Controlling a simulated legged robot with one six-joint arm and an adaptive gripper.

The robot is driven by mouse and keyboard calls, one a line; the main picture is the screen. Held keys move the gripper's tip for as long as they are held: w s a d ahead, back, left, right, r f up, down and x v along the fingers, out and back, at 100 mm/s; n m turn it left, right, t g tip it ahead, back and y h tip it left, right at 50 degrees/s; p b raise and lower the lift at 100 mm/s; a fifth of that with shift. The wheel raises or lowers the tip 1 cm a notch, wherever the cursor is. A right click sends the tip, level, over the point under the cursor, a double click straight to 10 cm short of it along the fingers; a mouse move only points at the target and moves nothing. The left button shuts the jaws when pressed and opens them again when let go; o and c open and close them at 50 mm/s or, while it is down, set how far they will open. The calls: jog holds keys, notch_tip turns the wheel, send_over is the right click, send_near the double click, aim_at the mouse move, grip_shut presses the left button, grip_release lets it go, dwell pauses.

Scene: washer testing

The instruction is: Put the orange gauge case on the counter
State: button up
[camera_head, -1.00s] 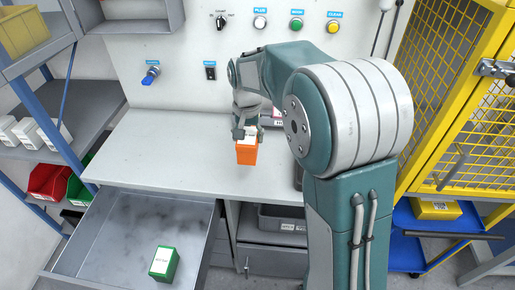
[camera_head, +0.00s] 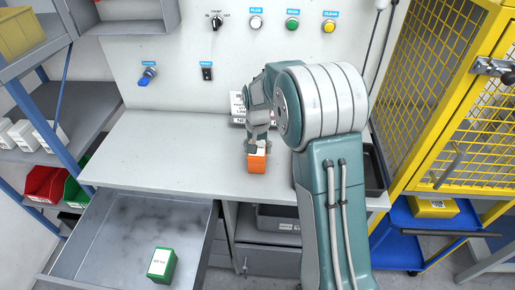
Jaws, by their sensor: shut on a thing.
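The orange gauge case (camera_head: 257,164) is at the front part of the white counter (camera_head: 165,150), left of my arm. It looks upright and low at the counter surface; I cannot tell whether it touches it. My gripper (camera_head: 257,147) is shut on the case from above and behind. My wrist hides part of the case's top.
An open grey drawer (camera_head: 100,235) below the counter holds a green case (camera_head: 161,265). A dark tray (camera_head: 373,172) lies on the counter right of my arm. A sign (camera_head: 238,108) stands behind my gripper. The counter's left side is clear. A yellow mesh cage (camera_head: 450,110) bounds the right.

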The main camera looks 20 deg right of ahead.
jog(key=shift+f, duration=0.1)
jog(key=o, duration=1.2)
jog(key=shift+c, duration=0.2)
notch_tip(320, 180, up, 12)
jog(key=s+a+r+n+t, duration=0.1)
jog(key=s+r, duration=0.3)
jog(key=s, duration=0.3)
jog(key=s+a+r+n+t, duration=0.1)
jog(key=s+r+t, duration=0.1)
jog(key=s+r, duration=0.4)
jog(key=s+f+n+t, duration=0.2)
jog(key=s+f, duration=0.1)
jog(key=s, duration=1.3)
jog(key=shift+s+a+f+n+t, duration=0.2)
jog(key=shift+a+n+t, duration=0.1)
jog(key=shift+a, duration=0.15)
jog(key=shift+w, duration=0.1)
